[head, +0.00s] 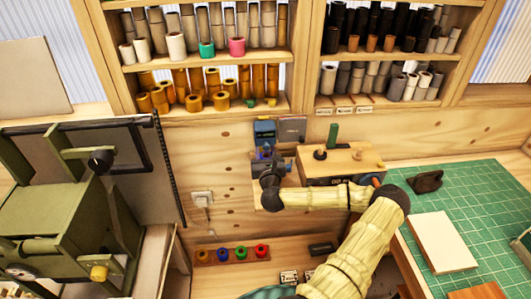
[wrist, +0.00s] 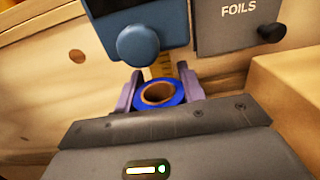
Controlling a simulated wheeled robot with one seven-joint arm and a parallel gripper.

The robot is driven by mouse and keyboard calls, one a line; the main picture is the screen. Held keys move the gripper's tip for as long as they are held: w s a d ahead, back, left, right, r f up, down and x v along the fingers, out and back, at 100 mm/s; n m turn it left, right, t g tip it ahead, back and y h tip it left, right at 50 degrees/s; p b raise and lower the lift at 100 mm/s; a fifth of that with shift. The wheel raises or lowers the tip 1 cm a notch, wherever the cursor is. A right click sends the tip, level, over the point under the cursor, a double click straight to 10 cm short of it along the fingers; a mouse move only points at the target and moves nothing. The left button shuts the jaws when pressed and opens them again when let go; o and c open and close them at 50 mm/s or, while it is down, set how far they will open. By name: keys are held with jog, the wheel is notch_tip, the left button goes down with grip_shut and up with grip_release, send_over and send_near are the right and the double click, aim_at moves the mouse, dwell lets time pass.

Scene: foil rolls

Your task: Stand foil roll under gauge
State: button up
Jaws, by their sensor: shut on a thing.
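A blue foil roll (wrist: 178,101) with a brown core sits between the fingers of my gripper (wrist: 158,88) in the wrist view. The gripper is shut on it. Its open top end faces up toward the camera, so it looks roughly upright. The blue gauge (wrist: 150,20) with a round knob is just behind and above the roll, with a yellow marked strip below it. In the head view the gauge (head: 264,128) stands against the wooden wall and my gripper (head: 264,154) is just below it. Whether the roll touches a surface beneath is hidden.
A grey "FOILS" box (wrist: 238,22) is right of the gauge. A wooden block (head: 340,162) stands close on the right. A rack of coloured rolls (head: 232,255) lies below. A green machine (head: 60,220) is left, a green cutting mat (head: 475,205) right.

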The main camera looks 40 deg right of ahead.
aim_at(265, 156)
jog(key=shift+x, duration=0.75)
jog(key=shift+w+d, duration=0.1)
jog(key=shift+w, duration=0.1)
jog(key=shift+w+d+f+p, duration=0.1)
jog(key=shift+w+f+p, duration=0.05)
jog(key=shift+p, duration=0.3)
notch_tip(265, 156, down, 2)
jog(key=shift+f+p, duration=0.25)
jog(key=shift+p, duration=0.45)
jog(key=shift+f, duration=0.35)
jog(key=shift+f, duration=0.2)
jog(key=o, duration=1.1)
